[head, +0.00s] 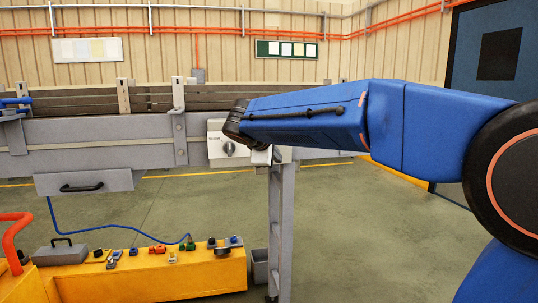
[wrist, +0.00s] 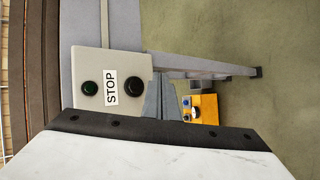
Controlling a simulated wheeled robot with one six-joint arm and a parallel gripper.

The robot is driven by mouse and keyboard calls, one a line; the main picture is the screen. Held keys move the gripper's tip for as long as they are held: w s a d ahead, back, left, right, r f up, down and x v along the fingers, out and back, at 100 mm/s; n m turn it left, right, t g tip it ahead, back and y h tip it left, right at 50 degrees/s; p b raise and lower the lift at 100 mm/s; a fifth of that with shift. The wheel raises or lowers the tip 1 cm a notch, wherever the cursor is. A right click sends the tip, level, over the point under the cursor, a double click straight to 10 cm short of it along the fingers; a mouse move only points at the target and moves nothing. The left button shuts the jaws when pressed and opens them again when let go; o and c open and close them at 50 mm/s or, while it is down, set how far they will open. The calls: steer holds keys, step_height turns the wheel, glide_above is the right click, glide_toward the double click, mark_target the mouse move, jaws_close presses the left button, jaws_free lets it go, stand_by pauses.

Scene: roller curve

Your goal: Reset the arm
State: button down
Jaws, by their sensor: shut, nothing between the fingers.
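My blue arm (head: 305,115) reaches in from the right in the head view, and its dark wrist end is beside the conveyor frame. My gripper (wrist: 161,78) shows in the wrist view as two grey-blue fingers close together, shut and empty. In the head view the gripper is mostly hidden behind the wrist. A pale control box (wrist: 112,82) with a STOP label, a green button and a black button lies just left of the fingers in the wrist view. I cannot tell whether they touch it.
The grey conveyor (head: 95,132) runs across the left, with a pale knob box (head: 217,157) on its side and a support leg (head: 281,225) below. A yellow bench (head: 170,278) with several small parts stands low at left. Open floor (head: 365,240) lies to the right.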

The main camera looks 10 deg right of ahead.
steer(key=s+d+f+m+g+y, duration=0.1)
steer(key=s+d+f+m+g, duration=0.3)
steer(key=s, duration=0.6)
steer(key=s+d+f+m+t+y, duration=0.1)
steer(key=s+d+f+m, duration=0.1)
steer(key=s+d+f, duration=0.65)
steer(key=s+a+f+m+y, duration=0.1)
steer(key=s+f+m, duration=0.1)
steer(key=s+f, duration=0.2)
steer(key=s+a+f+m+g+y, duration=0.1)
steer(key=s+f, duration=0.4)
steer(key=s, duration=0.6)
steer(key=s+a+f+m+y, duration=0.2)
steer(key=s+f+m, duration=0.1)
steer(key=s, duration=0.4)
steer(key=shift+s+a+f+g, duration=0.3)
steer(key=shift+s+f, duration=0.05)
steer(key=shift+f, duration=0.3)
steer(key=shift+a, duration=0.15)
